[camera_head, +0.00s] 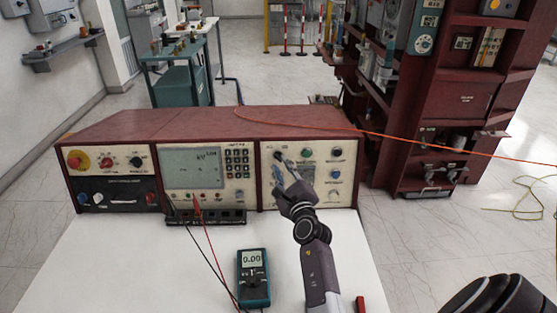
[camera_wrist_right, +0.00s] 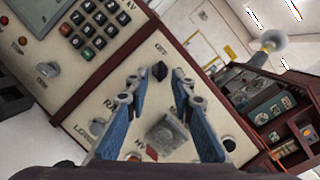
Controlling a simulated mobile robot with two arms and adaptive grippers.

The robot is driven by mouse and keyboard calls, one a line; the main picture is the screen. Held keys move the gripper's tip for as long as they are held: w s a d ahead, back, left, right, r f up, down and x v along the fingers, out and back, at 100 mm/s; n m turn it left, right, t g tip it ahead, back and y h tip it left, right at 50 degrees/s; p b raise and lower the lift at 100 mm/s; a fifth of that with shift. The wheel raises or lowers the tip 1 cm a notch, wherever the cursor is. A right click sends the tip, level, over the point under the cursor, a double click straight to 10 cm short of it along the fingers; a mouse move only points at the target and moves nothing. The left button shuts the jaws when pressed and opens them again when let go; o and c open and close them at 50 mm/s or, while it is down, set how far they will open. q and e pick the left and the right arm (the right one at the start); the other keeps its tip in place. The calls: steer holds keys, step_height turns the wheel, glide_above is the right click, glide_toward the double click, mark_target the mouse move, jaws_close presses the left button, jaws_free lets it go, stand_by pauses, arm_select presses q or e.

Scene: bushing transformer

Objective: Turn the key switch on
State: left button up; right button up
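The console (camera_head: 205,127) has a cream right-hand panel. A dark knob, probably the key switch (camera_head: 278,155), sits at that panel's upper left. In the right wrist view this dark knob (camera_wrist_right: 160,72) lies ahead, between and just beyond the fingertips, with an "OFF" label near it. Its exact turn angle is hard to tell. My right gripper (camera_head: 285,168) is in front of the panel, just below the knob. In the wrist view its blue-padded fingers (camera_wrist_right: 158,88) are apart, with nothing between them. Whether a fingertip touches the panel cannot be told.
Other buttons and knobs, including a green button (camera_head: 307,152), surround the gripper. A multimeter (camera_head: 253,277) with red and black leads lies on the white tabletop (camera_head: 120,250). An orange cable (camera_head: 400,140) runs across to the right. A red cabinet (camera_head: 450,100) stands behind right.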

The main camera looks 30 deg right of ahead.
mark_target(279, 160)
steer(key=shift+x, duration=2.05)
jaws_close()
